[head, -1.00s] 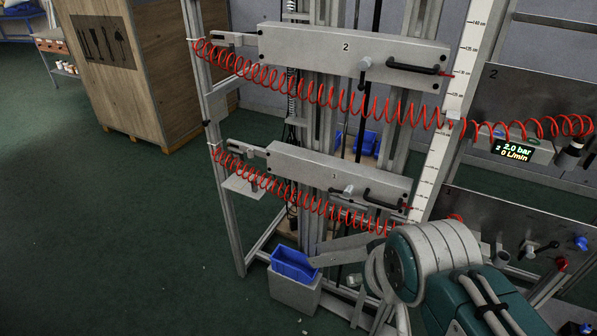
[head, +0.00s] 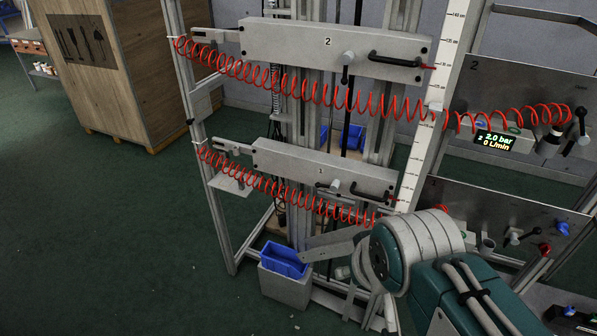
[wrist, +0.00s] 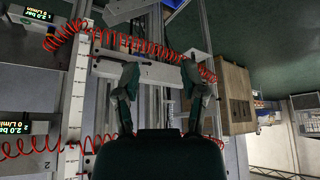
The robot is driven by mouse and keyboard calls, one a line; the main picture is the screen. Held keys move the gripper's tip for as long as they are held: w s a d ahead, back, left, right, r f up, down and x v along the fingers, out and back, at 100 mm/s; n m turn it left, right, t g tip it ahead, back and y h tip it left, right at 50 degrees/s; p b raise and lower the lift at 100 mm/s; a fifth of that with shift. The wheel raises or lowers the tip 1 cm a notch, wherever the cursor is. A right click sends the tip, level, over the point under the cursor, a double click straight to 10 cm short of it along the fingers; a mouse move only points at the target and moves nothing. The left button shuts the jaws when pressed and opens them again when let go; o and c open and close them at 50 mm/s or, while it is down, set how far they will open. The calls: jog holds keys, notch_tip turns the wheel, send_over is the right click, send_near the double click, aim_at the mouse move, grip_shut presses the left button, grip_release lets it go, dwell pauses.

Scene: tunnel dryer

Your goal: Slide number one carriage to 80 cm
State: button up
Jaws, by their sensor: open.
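The number one carriage (head: 290,165) is a grey plate marked 1, the lower of two on the vertical rails. It has a clamp lever with a pale hub (head: 334,186) and a black bar handle (head: 378,189). Its right end is beside the white cm scale (head: 415,160); the marks there are too small to read. In the wrist view the number one carriage (wrist: 115,67) lies across, beyond my fingertips. My gripper (wrist: 160,70) is open, with its fingers apart and nothing seen between them. In the head view my gripper is hidden or out of view.
The number two carriage (head: 285,45) is above, with its own handle. Red coiled hoses (head: 240,170) hang along both carriages. A display (head: 495,140) reads 2.0 bar, 0 L/min. A blue bin (head: 285,260) is below. A wooden crate (head: 105,100) stands left; floor in front of it is clear.

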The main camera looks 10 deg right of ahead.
jog(key=n+t+h, duration=0.3)
jog(key=n+t, duration=0.4)
jog(key=n, duration=0.3)
send_near(367, 196)
jog(key=s+a+r, duration=0.2)
jog(key=a+r, duration=0.1)
jog(key=a, duration=0.1)
jog(key=w+d+f+n+t, duration=0.1)
jog(key=d+f+n+t, duration=0.25)
jog(key=f+n, duration=0.2)
jog(key=shift+m+g, duration=0.35)
jog(key=shift+m, duration=0.1)
jog(key=x, duration=0.7)
jog(key=d+x, duration=0.1)
jog(key=x, duration=0.3)
jog(key=shift+s+f, duration=0.1)
jog(key=shift+f, duration=0.05)
jog(key=shift+a, duration=0.1)
grip_shut()
